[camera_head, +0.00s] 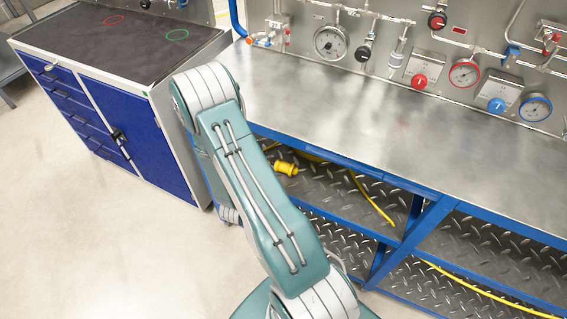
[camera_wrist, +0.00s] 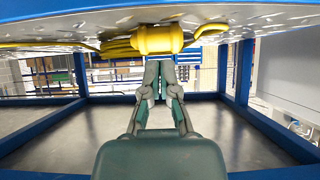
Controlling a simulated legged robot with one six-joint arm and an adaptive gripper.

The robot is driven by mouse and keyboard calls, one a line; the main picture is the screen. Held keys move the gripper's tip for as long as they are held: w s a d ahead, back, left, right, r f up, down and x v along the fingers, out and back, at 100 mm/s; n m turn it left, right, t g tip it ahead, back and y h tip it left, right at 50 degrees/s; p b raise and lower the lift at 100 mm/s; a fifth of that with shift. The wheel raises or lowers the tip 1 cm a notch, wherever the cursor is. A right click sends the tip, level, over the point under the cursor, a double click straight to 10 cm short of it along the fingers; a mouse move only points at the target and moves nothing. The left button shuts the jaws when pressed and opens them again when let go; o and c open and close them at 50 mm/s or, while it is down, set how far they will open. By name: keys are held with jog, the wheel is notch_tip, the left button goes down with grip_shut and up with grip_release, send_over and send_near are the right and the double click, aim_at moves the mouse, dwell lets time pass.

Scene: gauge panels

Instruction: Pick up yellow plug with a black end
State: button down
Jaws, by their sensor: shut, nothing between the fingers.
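The yellow plug (camera_head: 286,168) lies on the diamond-plate shelf under the metal bench in the head view. In the wrist view, which looks upside down, the yellow plug (camera_wrist: 158,40) is at the top centre against the shelf surface. My gripper (camera_wrist: 166,68) is shut and empty, its fingertips pointing at the plug and just below it in the picture. I cannot tell whether they touch it. A black end is not clear in either view. In the head view my gripper is hidden behind my arm and the bench.
A yellow cable (camera_head: 372,200) lies along the shelf (camera_head: 335,190) and shows beside the plug in the wrist view. Blue bench posts (camera_head: 412,235) and the bench top (camera_head: 390,125) frame the shelf space. A blue cabinet (camera_head: 130,130) stands at left, with open floor in front.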

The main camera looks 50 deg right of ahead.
aim_at(286, 164)
jog(key=w+d, duration=0.1)
jog(key=d, duration=0.2)
jog(key=w+d, duration=0.1)
jog(key=d, duration=0.3)
jog(key=w+d, duration=0.1)
jog(key=d, duration=0.3)
jog(key=shift+d, duration=0.25)
jog(key=shift+d+f, duration=0.15)
jog(key=shift+f, duration=0.8)
jog(key=shift+a, duration=0.25)
jog(key=a, duration=0.1)
jog(key=s+a, duration=0.1)
jog(key=a, duration=0.3)
jog(key=shift+s+f, duration=0.15)
jog(key=shift+s, duration=0.1)
jog(key=shift+a, duration=0.25)
